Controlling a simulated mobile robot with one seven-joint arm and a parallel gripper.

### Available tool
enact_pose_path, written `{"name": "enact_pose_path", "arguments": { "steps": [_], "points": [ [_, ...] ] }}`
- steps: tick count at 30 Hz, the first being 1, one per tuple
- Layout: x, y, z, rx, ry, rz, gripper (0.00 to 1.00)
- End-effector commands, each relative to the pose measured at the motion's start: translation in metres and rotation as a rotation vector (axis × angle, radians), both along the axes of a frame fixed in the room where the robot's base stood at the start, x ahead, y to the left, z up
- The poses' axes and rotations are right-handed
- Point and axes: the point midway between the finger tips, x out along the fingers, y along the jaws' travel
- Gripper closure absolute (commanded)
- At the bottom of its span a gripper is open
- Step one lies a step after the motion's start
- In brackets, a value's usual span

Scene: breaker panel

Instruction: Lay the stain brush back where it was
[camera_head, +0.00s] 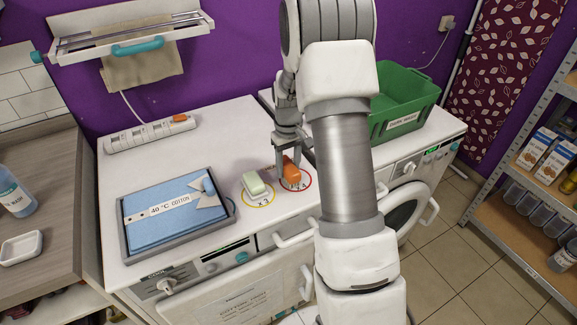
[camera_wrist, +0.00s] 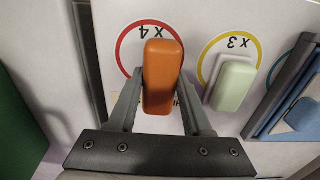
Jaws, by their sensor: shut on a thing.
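An orange brush (camera_wrist: 163,77), a rounded block, is between the fingers of my gripper (camera_wrist: 160,95) in the wrist view. My gripper is shut on it, one finger along each long side. In the head view my gripper (camera_head: 288,158) points down at the white machine top, and the orange brush (camera_head: 291,172) shows at its tips. The brush is over the red ring marked x4 (camera_head: 308,184), covering part of it. I cannot tell whether it touches the surface. A pale green block (camera_head: 254,184) sits on the yellow ring marked x3 (camera_head: 260,201), beside the red ring.
A grey tray (camera_head: 131,251) with a folded blue cloth labelled 40 °C cotton (camera_head: 165,225) and a small blue object lies left. A power strip (camera_head: 150,133) lies at the back left. A green basket (camera_head: 400,97) stands right, behind my arm. White top is clear behind the rings.

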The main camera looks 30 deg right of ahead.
Motion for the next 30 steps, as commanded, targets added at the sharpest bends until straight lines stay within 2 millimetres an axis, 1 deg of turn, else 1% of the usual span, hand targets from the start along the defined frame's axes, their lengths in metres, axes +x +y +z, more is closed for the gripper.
{"name": "enact_pose_path", "arguments": {
  "steps": [4, 8, 9, 11, 12, 14, 21, 24, 26, 29, 30],
  "points": [
    [0.000, 0.000, 0.001, 0.000, -0.001, 0.000, 1.00],
    [0.000, 0.000, -0.003, 0.000, -0.001, 0.000, 1.00],
    [0.000, 0.000, -0.003, 0.000, 0.000, 0.000, 0.49],
    [0.000, 0.000, -0.002, 0.000, -0.001, 0.000, 0.38],
    [0.000, 0.000, -0.002, 0.000, 0.000, 0.000, 0.31],
    [0.000, 0.000, -0.002, 0.000, 0.000, 0.000, 0.21],
    [0.000, 0.000, -0.002, 0.000, 0.000, 0.000, 0.21],
    [0.000, 0.000, 0.001, 0.000, -0.001, 0.000, 0.21],
    [0.000, 0.000, 0.006, -0.001, -0.002, 0.000, 0.21],
    [0.001, 0.000, 0.021, -0.001, -0.004, 0.000, 0.21],
    [0.001, 0.000, 0.030, -0.001, -0.004, 0.000, 0.21]
  ]
}}
